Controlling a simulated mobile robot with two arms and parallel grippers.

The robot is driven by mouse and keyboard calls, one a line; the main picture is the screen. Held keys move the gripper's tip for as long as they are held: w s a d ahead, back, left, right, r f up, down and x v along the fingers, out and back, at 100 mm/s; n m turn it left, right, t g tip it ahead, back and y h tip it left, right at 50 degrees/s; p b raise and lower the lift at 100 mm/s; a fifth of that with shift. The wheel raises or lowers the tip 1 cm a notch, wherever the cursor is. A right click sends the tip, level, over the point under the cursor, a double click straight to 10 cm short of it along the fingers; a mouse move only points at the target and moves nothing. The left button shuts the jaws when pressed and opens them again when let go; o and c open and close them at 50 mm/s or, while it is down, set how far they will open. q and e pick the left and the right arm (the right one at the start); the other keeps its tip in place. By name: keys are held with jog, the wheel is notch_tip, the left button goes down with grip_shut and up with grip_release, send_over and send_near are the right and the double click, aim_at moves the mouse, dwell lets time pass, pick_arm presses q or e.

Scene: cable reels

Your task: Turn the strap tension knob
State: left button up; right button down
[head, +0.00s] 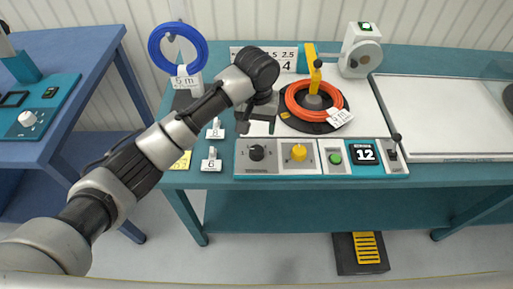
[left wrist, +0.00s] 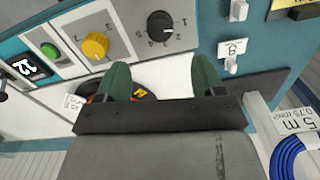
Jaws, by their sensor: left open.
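A black pointer dial (head: 257,152) with numbers around it and a yellow knob (head: 298,152) sit on the front control panel. In the left wrist view the black dial (left wrist: 160,26) is ahead, with the yellow knob (left wrist: 96,45) left of it. A pale knob (head: 27,118) is on a teal machine at the left table. No readable label tells which is the strap tension knob. My left gripper (head: 258,118) is open, above the panel's back edge near the black dial. In the left wrist view its dark green fingers (left wrist: 160,80) are apart and empty. My right gripper is not in view.
An orange cable coil (head: 288,100) lies on a black turntable behind the panel. A blue coil (head: 160,40) and numbered white switches (head: 211,160) are at left.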

aim_at(256, 149)
pick_arm(q)
notch_tip(256, 149, down, 11)
jog(key=shift+r, duration=0.2)
dwell(0.3)
jog(key=c, duration=0.9)
